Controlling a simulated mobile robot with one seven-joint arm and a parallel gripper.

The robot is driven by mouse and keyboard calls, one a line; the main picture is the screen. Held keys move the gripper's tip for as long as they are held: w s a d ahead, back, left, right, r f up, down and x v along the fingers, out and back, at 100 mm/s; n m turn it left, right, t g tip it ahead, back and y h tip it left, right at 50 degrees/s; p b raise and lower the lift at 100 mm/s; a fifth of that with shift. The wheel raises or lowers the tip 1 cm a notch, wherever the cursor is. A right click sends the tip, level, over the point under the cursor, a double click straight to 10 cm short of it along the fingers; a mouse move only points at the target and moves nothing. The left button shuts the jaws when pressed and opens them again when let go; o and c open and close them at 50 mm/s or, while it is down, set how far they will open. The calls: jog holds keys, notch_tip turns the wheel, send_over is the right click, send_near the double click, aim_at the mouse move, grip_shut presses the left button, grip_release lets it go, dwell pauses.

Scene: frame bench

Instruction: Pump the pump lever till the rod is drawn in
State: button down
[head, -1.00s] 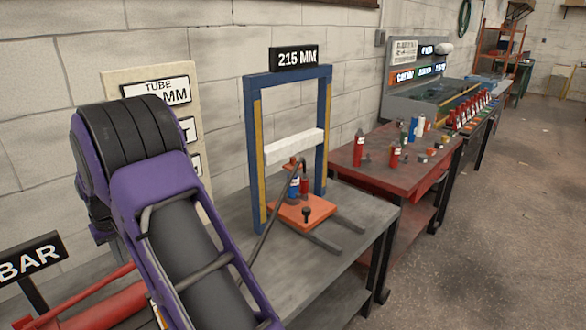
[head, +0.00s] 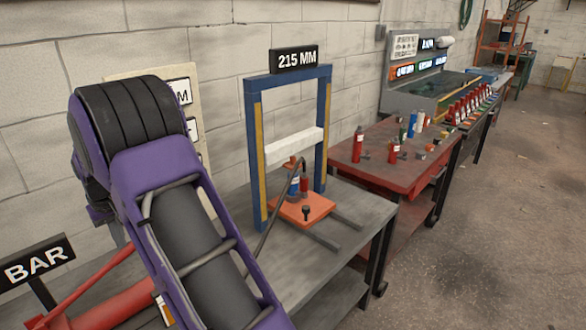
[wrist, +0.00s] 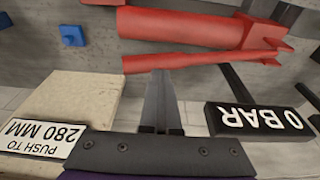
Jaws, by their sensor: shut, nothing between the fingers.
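The pump (wrist: 180,28) is a red cylinder body, seen in the wrist view. Its thin red lever (wrist: 205,61) runs alongside it. My gripper (wrist: 162,82) is shut and empty, its fingertips at the lever's edge in the picture; I cannot tell if they touch. In the head view the red pump (head: 110,304) lies at lower left with its lever (head: 95,280) tilted up to the right, partly behind my purple arm. My gripper is hidden there. A blue and red cylinder (head: 294,184) stands on an orange plate (head: 318,208) in a blue frame. Its rod is too small to make out.
The sign (wrist: 258,118) by the pump reads 0 BAR. A cream board (wrist: 75,92) reads PUSH TO 280 MM. A red bench (head: 385,175) stands farther right; the floor there is clear.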

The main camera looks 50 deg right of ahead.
jog(key=shift+r+p, duration=0.9)
jog(key=shift+r, duration=1.6)
